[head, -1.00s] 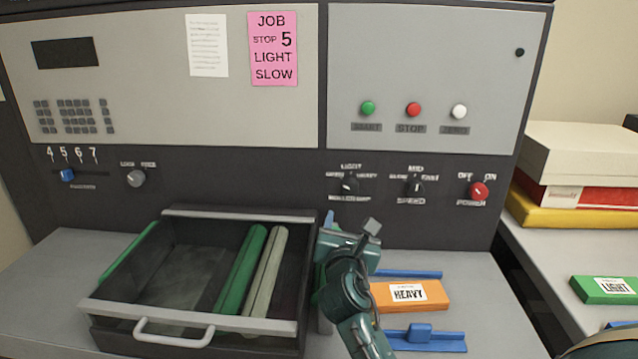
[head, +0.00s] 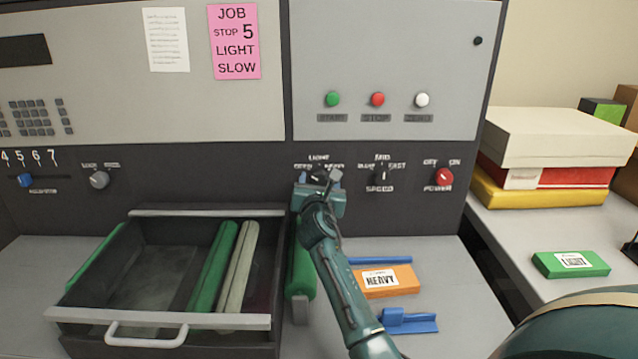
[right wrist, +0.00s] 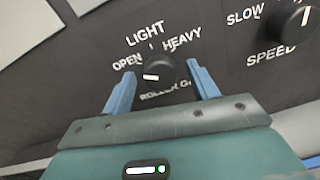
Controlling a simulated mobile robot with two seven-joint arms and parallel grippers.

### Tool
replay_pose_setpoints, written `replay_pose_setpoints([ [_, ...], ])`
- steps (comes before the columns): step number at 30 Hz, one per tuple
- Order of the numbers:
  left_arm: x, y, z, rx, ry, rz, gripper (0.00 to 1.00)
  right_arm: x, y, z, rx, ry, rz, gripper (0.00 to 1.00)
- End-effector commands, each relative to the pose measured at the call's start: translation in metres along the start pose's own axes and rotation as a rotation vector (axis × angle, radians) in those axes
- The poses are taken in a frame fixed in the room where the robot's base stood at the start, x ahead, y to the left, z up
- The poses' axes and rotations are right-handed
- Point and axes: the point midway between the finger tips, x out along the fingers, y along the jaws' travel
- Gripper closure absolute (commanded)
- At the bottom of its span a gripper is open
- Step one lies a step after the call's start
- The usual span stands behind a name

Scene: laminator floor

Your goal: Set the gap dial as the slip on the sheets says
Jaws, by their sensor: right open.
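The gap dial (right wrist: 158,68) is a black knob with a white mark, under the words OPEN, LIGHT and HEAVY. I cannot tell surely which word it points to. In the head view the dial (head: 318,177) is partly hidden by my right gripper (head: 320,186). In the right wrist view, the open fingers of this gripper (right wrist: 162,88) flank the knob, with gaps at both sides. An orange pack (head: 388,290) on the counter carries a white HEAVY slip (head: 380,279). A green pack (head: 545,266) on the right-hand table has a LIGHT slip (head: 573,260). My left gripper is out of view.
A pink note (head: 235,70) reads JOB, STOP 5, LIGHT, SLOW. The speed dial (head: 382,176) and red power knob (head: 445,177) are to the right. An open drawer (head: 250,321) with rollers juts out at left. Blue parts (head: 410,324) lie near the orange pack.

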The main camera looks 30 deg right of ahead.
Motion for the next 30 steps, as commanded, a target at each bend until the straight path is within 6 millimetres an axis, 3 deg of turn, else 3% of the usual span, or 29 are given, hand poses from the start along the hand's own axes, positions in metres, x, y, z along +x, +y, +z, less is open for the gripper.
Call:
replay_pose_setpoints([
  [8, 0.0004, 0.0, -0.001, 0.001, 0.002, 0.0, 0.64, 0.0012, -0.0001, 0.0005, 0.001, -0.001, 0.0, 0.41],
  [24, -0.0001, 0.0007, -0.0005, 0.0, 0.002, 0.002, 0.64, 0.0009, 0.0, 0.0001, 0.001, 0.0, 0.0, 0.85],
  [30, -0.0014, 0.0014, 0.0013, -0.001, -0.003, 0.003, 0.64, 0.0008, 0.0, 0.0002, 0.012, 0.001, 0.0, 0.85],
])
